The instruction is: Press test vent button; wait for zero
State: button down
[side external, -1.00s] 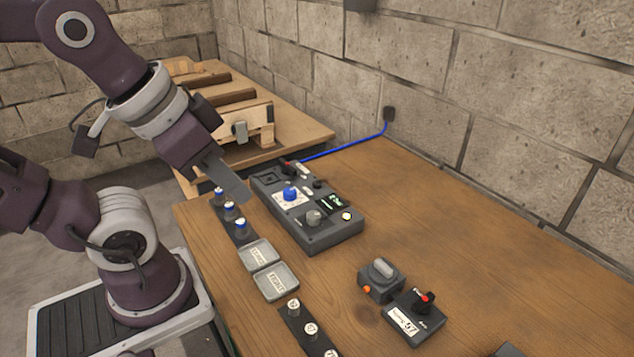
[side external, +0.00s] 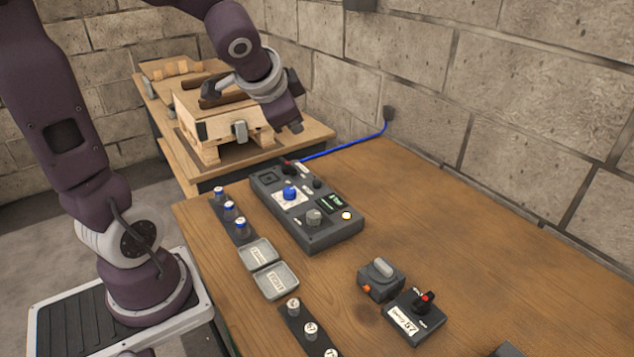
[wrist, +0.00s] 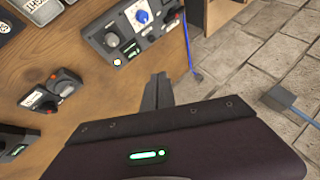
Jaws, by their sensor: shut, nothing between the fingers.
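The dark test panel (side external: 325,238) lies on the wooden bench. It carries a blue knob (side external: 290,193), a grey knob (side external: 314,217), a small display with green digits (side external: 333,204) and a pale lit round button (side external: 347,215) at its near right corner. The lit button also shows in the wrist view (wrist: 117,61). The labels are too small to read, so I cannot tell which is the vent button. My gripper (side external: 297,127) is raised beyond the panel's far end, touching nothing. In the wrist view its fingers (wrist: 158,90) are together and empty, apart from the panel.
A blue cable (side external: 345,148) runs from the panel to a wall outlet (side external: 389,113). Two trays (side external: 275,281), blue-capped pieces (side external: 229,207) and two small knobbed boxes (side external: 415,315) stand on the bench (side external: 470,265). A wooden crate (side external: 215,120) stands behind.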

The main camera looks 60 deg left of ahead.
jog(key=w+a+f+m, duration=0.2)
jog(key=w+a+f, duration=0.2)
jog(key=w+a, duration=0.15)
jog(key=m+t+h, duration=0.3)
jog(key=h, duration=0.1)
send_over(314, 183)
notch_tip(314, 183, down, 8)
jog(key=shift+r, duration=0.15)
notch_tip(314, 183, down, 9)
jog(key=shift+r, duration=0.1)
dwell(1.4)
jog(key=shift+f, duration=0.4)
